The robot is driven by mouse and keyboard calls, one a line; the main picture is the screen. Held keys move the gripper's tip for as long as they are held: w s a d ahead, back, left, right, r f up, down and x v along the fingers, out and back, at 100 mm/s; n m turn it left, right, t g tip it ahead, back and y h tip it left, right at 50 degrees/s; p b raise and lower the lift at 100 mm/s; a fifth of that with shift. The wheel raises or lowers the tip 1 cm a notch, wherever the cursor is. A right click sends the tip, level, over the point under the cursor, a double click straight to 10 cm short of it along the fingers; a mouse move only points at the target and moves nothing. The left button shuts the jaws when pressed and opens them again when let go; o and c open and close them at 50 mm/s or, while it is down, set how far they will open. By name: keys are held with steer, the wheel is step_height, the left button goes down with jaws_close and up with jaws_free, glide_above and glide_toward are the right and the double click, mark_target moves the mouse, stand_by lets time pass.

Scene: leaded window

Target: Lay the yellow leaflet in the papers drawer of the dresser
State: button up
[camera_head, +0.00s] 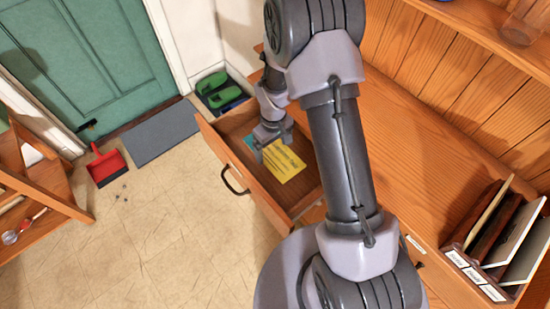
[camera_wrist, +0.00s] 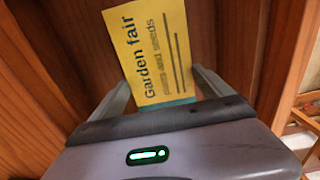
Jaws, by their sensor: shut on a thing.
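The yellow leaflet (camera_head: 285,164) shows inside the outline of the open drawer (camera_head: 240,168) of the dresser (camera_head: 420,120). It has dark print and a teal strip at one end. In the wrist view the leaflet (camera_wrist: 152,48) reads "Garden fair" and its teal end lies between the fingers. My gripper (camera_head: 262,146) is shut on the leaflet; in the wrist view its fingers (camera_wrist: 163,92) are at either side of it. I cannot tell whether the leaflet touches the drawer floor. My arm hides part of the drawer and dresser.
A rack of upright folders (camera_head: 495,235) with labels stands on the dresser at right. A glass (camera_head: 522,22) is on the upper shelf. Green shoes (camera_head: 215,88), a grey mat (camera_head: 164,131) and a red dustpan (camera_head: 106,167) lie by the green door.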

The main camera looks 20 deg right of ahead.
mark_target(274, 152)
step_height(274, 152, down, 5)
steer(key=shift+b, duration=0.9)
steer(key=shift+r, duration=0.15)
steer(key=o, duration=1.1)
